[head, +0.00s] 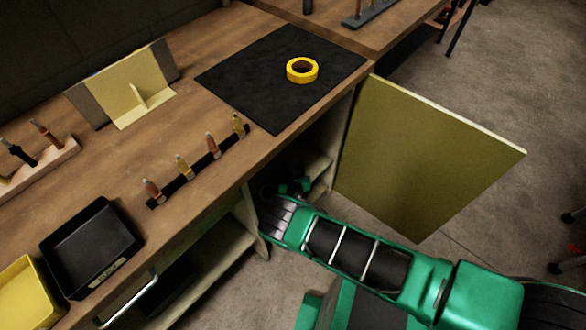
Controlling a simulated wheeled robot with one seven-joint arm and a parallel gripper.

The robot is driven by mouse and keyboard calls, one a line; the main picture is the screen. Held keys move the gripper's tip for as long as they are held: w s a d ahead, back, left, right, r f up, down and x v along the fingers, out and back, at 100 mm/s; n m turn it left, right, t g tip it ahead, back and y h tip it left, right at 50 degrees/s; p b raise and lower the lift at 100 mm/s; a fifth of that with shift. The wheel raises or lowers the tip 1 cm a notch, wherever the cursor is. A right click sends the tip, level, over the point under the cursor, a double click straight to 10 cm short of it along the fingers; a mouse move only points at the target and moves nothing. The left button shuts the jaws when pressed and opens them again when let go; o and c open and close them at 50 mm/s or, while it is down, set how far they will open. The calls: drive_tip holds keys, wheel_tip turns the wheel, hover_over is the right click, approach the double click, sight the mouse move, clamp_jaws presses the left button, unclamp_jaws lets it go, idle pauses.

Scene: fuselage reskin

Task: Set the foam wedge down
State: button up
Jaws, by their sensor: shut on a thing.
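My arm reaches from the lower right into the open cabinet under the workbench. My gripper (292,187) is in the dark opening, beside the cabinet's inner shelf (318,168), and only part of it shows. It is shut on the foam wedge. The wedge itself is not distinguishable in the head view; the shadow, the bench edge and my arm hide the space around the fingertips. Whether the wedge touches a shelf cannot be told.
The cabinet door (430,155) stands open to the right of my arm. On the bench are a black mat (245,75) with yellow tape (302,70), a dark rack (195,168) with several tools, a black tray (88,245), a yellow bin (28,295) and an angled panel stand (125,85).

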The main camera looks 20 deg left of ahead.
drive_tip(key=shift+f, duration=0.1)
drive_tip(key=o, duration=1)
drive_tip(key=v, duration=1.2)
